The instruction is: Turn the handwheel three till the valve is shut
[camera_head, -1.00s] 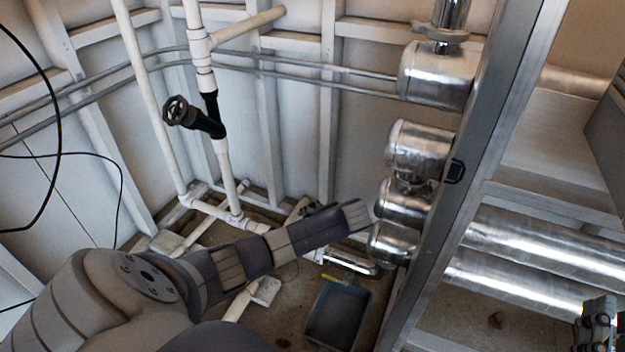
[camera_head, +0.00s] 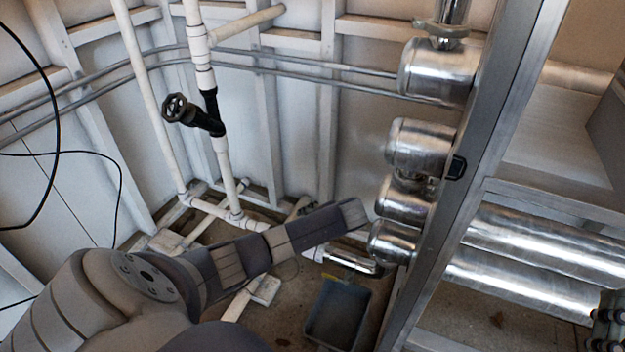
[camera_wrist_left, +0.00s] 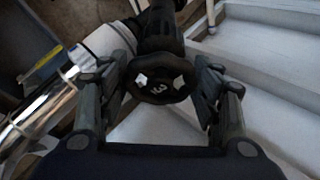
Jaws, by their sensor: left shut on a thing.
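Handwheel three (camera_wrist_left: 163,86) is a dark round wheel marked with a white 3, in the left wrist view. It sits on a black valve body (camera_wrist_left: 160,28). My left gripper (camera_wrist_left: 162,72) has one finger on each side of the wheel and is shut on it. In the head view my left arm reaches across the lower middle; its gripper and this wheel are hidden there. A dark jointed part at the lower right edge (camera_head: 609,322) seems to belong to my right arm; its fingers cannot be made out.
Another black handwheel (camera_head: 176,107) stands on a white pipe at the left; its number is unreadable. Shiny metal pipes (camera_head: 540,285) and a steel frame post (camera_head: 475,160) stand at the right. A grey bin (camera_head: 338,315) is on the floor. Black cables hang at the left.

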